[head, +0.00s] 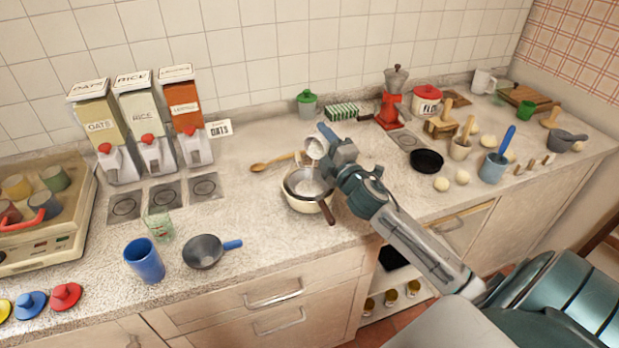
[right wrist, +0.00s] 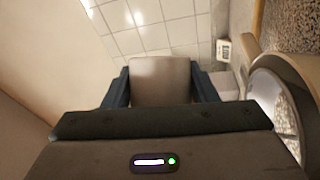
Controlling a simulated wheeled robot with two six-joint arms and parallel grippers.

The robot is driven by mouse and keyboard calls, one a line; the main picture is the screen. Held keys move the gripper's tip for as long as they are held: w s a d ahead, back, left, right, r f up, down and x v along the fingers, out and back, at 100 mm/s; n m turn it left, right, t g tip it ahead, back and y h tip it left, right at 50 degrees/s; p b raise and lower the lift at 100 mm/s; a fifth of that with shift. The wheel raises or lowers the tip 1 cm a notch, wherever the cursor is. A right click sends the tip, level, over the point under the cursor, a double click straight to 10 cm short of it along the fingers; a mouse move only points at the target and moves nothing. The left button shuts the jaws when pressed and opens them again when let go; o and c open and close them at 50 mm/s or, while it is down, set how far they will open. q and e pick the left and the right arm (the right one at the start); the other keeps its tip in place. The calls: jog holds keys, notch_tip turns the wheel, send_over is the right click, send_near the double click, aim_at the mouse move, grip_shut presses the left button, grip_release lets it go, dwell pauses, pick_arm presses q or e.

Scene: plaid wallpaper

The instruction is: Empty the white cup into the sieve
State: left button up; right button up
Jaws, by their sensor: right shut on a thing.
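My right gripper (head: 325,143) is shut on the white cup (head: 316,149), just above the far rim of the sieve. The cup looks tilted; what is in it I cannot make out. In the right wrist view the cup (right wrist: 160,80) is a pale block between the two dark fingers. The round grey sieve (head: 306,183) rests in a cream bowl (head: 302,206) on the counter. A brown handle (head: 328,214) points to the front. The rim of the sieve or bowl (right wrist: 268,95) shows at the right of the wrist view. My left gripper is out of view.
A wooden spoon (head: 271,163) lies left of the cup. A blue cup (head: 144,260), a glass (head: 159,225) and a dark pan (head: 203,252) stand front left. A black dish (head: 427,161) and pale balls lie to the right. Counter between pan and bowl is clear.

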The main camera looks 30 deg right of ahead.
jog(key=shift+s+a+r+n+t+y+b, duration=0.1)
jog(key=shift+a+r+n+t+y+b, duration=0.1)
jog(key=shift+n+b, duration=0.4)
jog(key=shift+a+r+n+t+y+b, duration=0.1)
jog(key=shift+n+t+y+b, duration=0.1)
jog(key=shift+n+b, duration=0.35)
dwell(0.4)
jog(key=shift+a+r+n+b, duration=0.1)
jog(key=shift+r+n+b, duration=0.05)
jog(key=shift+n+b, duration=0.35)
jog(key=shift+s+a+r+n+t+y+b, duration=0.15)
jog(key=shift+n+t+y+b, duration=0.15)
jog(key=shift+n+b, duration=0.3)
jog(key=shift+a+r+n+t+y+b, duration=0.1)
jog(key=shift+a+n+t+y+b, duration=0.1)
jog(key=shift+n+y+b, duration=0.4)
dwell(0.4)
jog(key=shift+n, duration=0.65)
jog(key=shift+a+b, duration=0.1)
jog(key=shift+b, duration=0.25)
jog(key=shift+r+n, duration=0.1)
jog(key=shift+n, duration=0.2)
jog(key=shift+s+a+n+y+b, duration=0.1)
jog(key=shift+n+y+b, duration=0.2)
jog(key=shift+y, duration=0.1)
